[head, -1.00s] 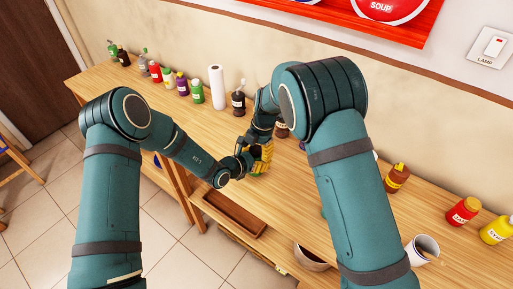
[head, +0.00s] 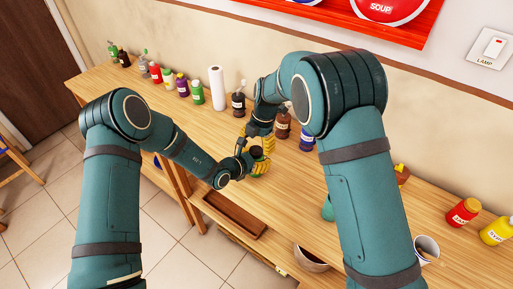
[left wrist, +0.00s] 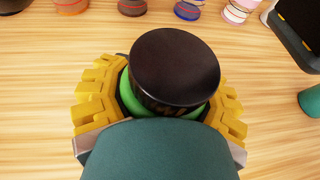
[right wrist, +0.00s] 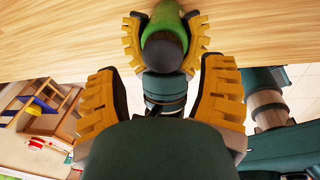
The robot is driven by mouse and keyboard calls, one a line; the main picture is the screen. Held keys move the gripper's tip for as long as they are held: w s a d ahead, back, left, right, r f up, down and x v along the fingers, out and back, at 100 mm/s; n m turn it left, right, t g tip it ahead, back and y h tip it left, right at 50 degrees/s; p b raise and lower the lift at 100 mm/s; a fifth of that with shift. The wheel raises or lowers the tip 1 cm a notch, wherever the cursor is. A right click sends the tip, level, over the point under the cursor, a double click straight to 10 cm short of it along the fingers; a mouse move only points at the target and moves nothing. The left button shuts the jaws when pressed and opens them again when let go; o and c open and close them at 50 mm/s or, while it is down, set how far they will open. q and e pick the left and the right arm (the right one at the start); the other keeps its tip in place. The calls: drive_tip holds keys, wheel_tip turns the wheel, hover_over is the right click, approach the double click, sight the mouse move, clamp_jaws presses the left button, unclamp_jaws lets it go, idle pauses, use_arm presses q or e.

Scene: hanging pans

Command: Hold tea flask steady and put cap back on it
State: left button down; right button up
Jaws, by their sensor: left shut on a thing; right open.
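The green tea flask (left wrist: 129,97) stands between the yellow fingers of my left gripper (left wrist: 170,82), which is shut around its body. It also shows in the right wrist view (right wrist: 168,18). The dark round cap (left wrist: 175,65) sits on the flask's top, with a green ring showing below it; I cannot tell how tightly it is seated. My right gripper (right wrist: 162,72) is open and empty, its fingers spread and pointing towards the cap (right wrist: 162,50), clear of it. In the head view the flask (head: 261,169) is small and partly hidden by both grippers.
A brown bottle (head: 283,124) and a blue bottle (head: 307,136) stand behind the grippers, and a paper roll (head: 217,88) stands further left. A wooden tray (head: 235,215), a bowl (head: 311,258) and a cup (head: 427,248) are nearer the front. Bare tabletop surrounds the flask.

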sight(256, 150)
drive_tip(key=shift+r, duration=0.55)
drive_tip(key=shift+o, duration=1.1)
wheel_tip(256, 150, up, 7)
drive_tip(key=d, duration=0.2)
drive_tip(key=shift+r, duration=0.15)
drive_tip(key=f, duration=0.4)
drive_tip(key=a+f, duration=0.1)
drive_tip(key=f, duration=0.3)
drive_tip(key=a+f, duration=0.1)
drive_tip(key=f, duration=0.3)
